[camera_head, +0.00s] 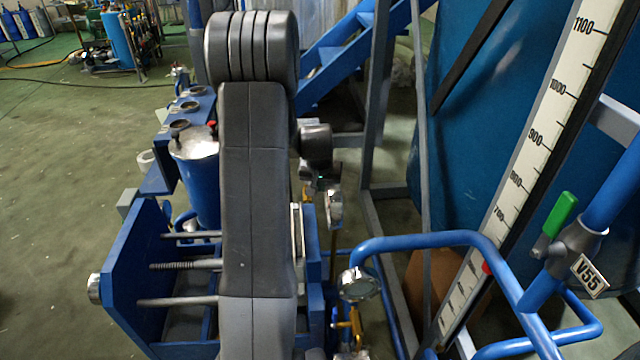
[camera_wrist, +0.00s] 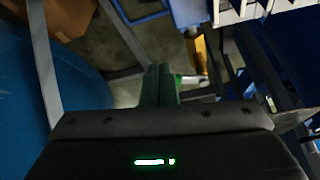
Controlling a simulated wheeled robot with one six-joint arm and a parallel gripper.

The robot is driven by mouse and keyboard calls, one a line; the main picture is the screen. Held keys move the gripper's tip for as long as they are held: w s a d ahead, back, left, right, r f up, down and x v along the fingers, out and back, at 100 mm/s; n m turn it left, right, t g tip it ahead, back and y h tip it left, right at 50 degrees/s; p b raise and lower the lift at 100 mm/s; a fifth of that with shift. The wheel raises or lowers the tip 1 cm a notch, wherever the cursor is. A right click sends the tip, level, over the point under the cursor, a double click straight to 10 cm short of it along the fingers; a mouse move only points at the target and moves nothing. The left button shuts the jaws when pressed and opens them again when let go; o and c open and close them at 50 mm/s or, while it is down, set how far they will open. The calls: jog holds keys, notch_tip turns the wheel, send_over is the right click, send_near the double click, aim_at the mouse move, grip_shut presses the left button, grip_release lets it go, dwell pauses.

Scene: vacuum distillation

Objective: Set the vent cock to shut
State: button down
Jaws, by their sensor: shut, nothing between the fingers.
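I cannot tell for sure which part is the vent cock. A valve with a green lever (camera_head: 561,215) and a V55 tag (camera_head: 589,276) sits on blue pipe at the right of the head view; its lever slants up and right. Small yellow parts (camera_head: 355,325) show low in the middle. A yellow part (camera_wrist: 201,62) also shows in the wrist view, beyond my gripper (camera_wrist: 160,72). My gripper's two fingers are together, with nothing seen between them. In the head view, my arm hides much of the middle.
A blue pipe loop (camera_head: 430,240) and a level scale (camera_head: 535,140) stand in front of a large teal tank (camera_head: 480,110) at the right. A blue frame with rods (camera_head: 140,285) and a blue canister (camera_head: 197,180) stand left of my arm. Open green floor (camera_head: 60,190) lies farther left.

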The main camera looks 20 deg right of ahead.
jog(key=shift+w+d+b, duration=0.5)
jog(key=shift+d+b, duration=0.2)
jog(key=shift+b, duration=0.2)
jog(key=p+v, duration=0.5)
jog(key=v, duration=0.5)
jog(key=shift+s+d, duration=0.2)
jog(key=shift+d, duration=0.15)
jog(key=shift+f, duration=0.1)
jog(key=a+b+x, duration=0.1)
jog(key=b+x, duration=0.2)
jog(key=x, duration=0.6)
jog(key=shift+a+f, duration=0.35)
jog(key=shift+a, duration=0.05)
